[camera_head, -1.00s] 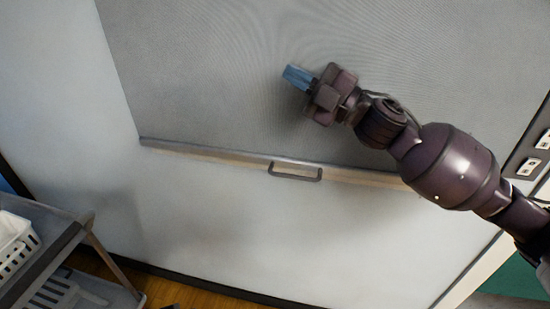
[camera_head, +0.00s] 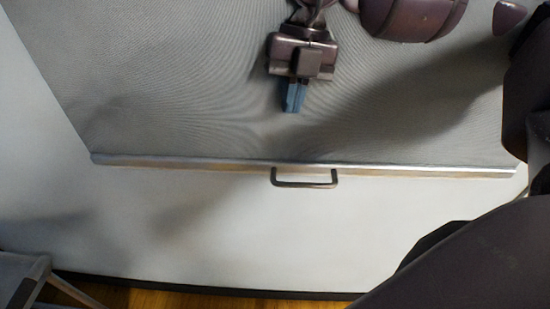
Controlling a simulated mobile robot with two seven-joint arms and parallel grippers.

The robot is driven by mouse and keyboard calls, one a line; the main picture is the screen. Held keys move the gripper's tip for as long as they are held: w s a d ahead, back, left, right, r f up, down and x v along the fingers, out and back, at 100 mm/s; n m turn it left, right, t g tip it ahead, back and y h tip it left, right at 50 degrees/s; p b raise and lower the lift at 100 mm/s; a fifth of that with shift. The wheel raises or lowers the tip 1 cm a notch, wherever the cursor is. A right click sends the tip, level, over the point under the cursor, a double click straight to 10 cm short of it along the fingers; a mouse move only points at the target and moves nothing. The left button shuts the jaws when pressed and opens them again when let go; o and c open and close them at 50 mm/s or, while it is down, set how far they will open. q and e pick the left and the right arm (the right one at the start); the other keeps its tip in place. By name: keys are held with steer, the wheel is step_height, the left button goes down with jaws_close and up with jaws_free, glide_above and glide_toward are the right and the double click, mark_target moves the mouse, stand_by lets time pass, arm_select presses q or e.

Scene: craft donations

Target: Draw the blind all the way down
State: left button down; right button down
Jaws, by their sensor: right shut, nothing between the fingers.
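The blind is a grey fabric sheet (camera_head: 170,90) that fills the upper part of the head view. A pale metal bar (camera_head: 200,162) runs along its lower edge. A dark U-shaped handle (camera_head: 305,185) hangs from the middle of the bar. White wall shows below the bar, down to the skirting. My right gripper (camera_head: 292,105) is shut and empty, with its blue fingertips pointing down. It is in front of the fabric, above the handle and apart from it. My left gripper is not in view.
The white wall (camera_head: 210,230) below the bar is clear down to a dark skirting (camera_head: 200,287) and a wooden floor (camera_head: 120,297). A grey cart (camera_head: 22,270) stands at the lower left. My own dark arm parts cover the right side.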

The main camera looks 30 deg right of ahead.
steer(key=s+d+m+h, duration=0.1)
steer(key=d+m+h, duration=0.1)
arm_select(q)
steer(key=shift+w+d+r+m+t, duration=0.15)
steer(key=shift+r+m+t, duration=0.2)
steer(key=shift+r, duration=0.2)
arm_select(e)
glide_toward(302, 183)
steer(key=f, duration=0.5)
steer(key=s+f, duration=0.1)
steer(key=f, duration=0.1)
steer(key=shift+a+f, duration=0.2)
steer(key=shift+f, duration=0.05)
